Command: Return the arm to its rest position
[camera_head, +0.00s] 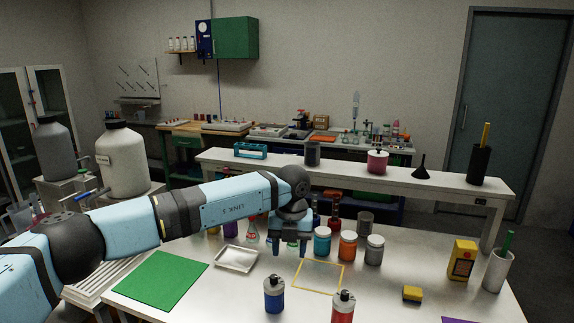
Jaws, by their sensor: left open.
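My left arm comes in from the left and reaches over the white table (400,290). My left gripper (290,250) points down above the table, close to the back edge of a yellow square outline (318,276). It is open, and nothing shows between its fingers. A teal-labelled jar (322,241) stands just to its right. My right gripper is not in view.
An orange jar (348,246) and a grey jar (374,250) stand right of the gripper. A metal tray (237,259) and green mat (155,279) lie left. Blue (274,296) and red (342,308) bottles stand in front. A yellow box (461,260) stands right.

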